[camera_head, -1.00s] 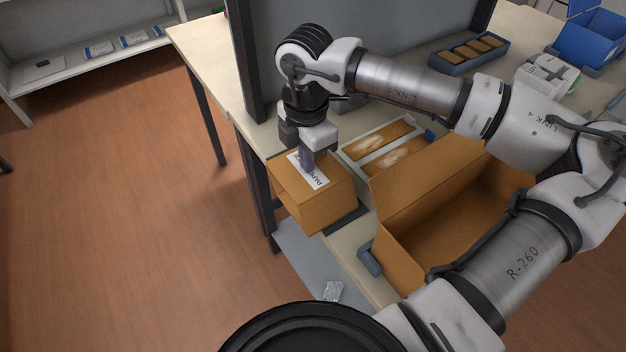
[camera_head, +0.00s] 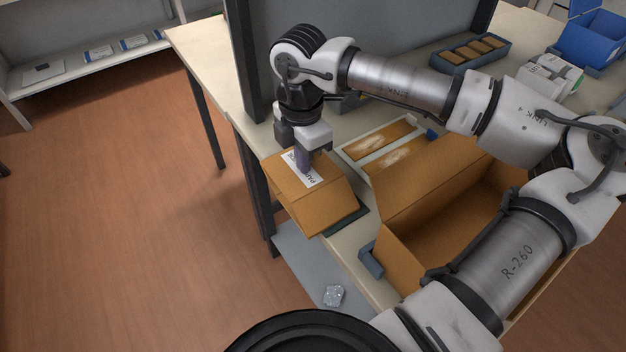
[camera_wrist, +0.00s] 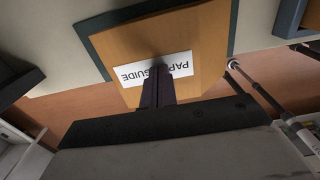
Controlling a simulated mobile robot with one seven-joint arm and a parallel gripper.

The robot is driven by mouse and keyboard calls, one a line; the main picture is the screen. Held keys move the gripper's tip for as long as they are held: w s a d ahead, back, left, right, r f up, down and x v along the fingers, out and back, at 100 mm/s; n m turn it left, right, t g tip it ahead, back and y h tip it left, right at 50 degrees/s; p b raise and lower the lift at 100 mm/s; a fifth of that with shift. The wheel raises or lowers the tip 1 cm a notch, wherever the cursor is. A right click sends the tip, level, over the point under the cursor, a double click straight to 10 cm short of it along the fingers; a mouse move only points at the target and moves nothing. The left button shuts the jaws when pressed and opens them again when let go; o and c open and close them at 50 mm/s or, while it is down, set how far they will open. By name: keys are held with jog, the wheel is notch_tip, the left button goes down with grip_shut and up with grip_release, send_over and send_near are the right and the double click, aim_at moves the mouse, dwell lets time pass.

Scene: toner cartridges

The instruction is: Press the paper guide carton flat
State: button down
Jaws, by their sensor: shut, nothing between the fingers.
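The paper guide carton (camera_head: 318,205) is a brown box with a white label. It sits on a dark mat (camera_head: 350,217) at the table's left front edge. Its sides lean, so it looks skewed and partly folded, with its top still raised above the mat. My gripper (camera_head: 303,165) is shut and empty, with its fingertips down on or just over the label; exact contact is hard to tell. In the wrist view the carton's top (camera_wrist: 205,40) lies under the shut fingers (camera_wrist: 158,85), which cover part of the label reading "PAPER GUIDE".
A large open brown carton (camera_head: 400,250) stands to the right. Behind it is a white-framed tray (camera_head: 350,152) with two brown panels. A grey tray (camera_head: 440,62) and a blue bin (camera_head: 600,35) stand at the back right. A grey upright panel (camera_head: 370,25) rises behind my arm.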

jog(key=shift+w+a+f+b, duration=0.15)
jog(key=shift+w+f+b, duration=0.05)
jog(key=shift+f+b, duration=0.3)
jog(key=shift+w+a+f+b, duration=0.1)
jog(key=shift+w+f+b, duration=0.1)
jog(key=shift+f+b, duration=0.25)
jog(key=shift+r, duration=0.15)
jog(key=shift+w+a+f+b, duration=0.15)
jog(key=shift+w+f+b, duration=0.05)
jog(key=shift+f+b, duration=0.95)
jog(key=shift+r, duration=0.15)
jog(key=shift+f+b, duration=0.5)
jog(key=shift+b, duration=0.3)
jog(key=shift+r+p, duration=2.35)
jog(key=shift+r, duration=2.25)
